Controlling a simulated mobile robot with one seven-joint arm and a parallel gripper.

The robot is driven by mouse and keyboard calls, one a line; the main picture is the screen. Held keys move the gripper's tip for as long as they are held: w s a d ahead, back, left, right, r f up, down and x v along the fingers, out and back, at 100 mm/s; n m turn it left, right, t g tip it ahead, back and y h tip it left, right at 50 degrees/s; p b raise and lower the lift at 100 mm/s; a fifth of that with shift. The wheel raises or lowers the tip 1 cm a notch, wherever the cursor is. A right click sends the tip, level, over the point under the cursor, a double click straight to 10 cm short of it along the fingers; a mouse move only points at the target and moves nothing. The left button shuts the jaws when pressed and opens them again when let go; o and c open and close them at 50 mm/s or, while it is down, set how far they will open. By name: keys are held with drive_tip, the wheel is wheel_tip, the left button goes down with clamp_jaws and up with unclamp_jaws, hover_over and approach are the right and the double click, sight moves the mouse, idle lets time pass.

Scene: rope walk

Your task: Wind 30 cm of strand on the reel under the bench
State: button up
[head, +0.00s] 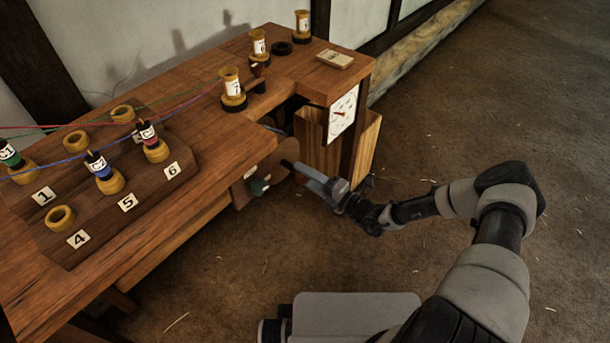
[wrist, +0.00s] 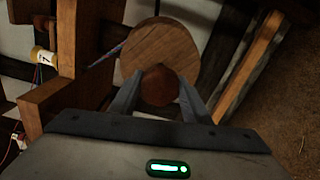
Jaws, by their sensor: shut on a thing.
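The reel (head: 268,174) is a round wooden disc under the bench's right end, partly hidden behind the bench edge and my gripper. In the wrist view the reel (wrist: 160,42) faces me, with a round reddish-brown knob (wrist: 160,86) in front of it. My gripper (head: 292,168) reaches in from the right; in the wrist view its fingers (wrist: 158,100) lie on both sides of the knob and are shut on it. A white dial (head: 342,114) with a red needle is on the bench's end. How much strand is on the reel I cannot tell.
The wooden bench (head: 205,75) carries a board (head: 120,225) with numbered places and several bobbins with coloured strands. A numbered bobbin 7 (head: 231,88) stands near the bench notch. An open wooden box (head: 320,150) stands right of the reel. The floor (head: 240,285) in front is clear.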

drive_tip(key=o, duration=1)
drive_tip(key=shift+o, duration=0.2)
drive_tip(key=p+v, duration=0.2)
drive_tip(key=v, duration=1.5)
drive_tip(key=shift+s+d, duration=0.2)
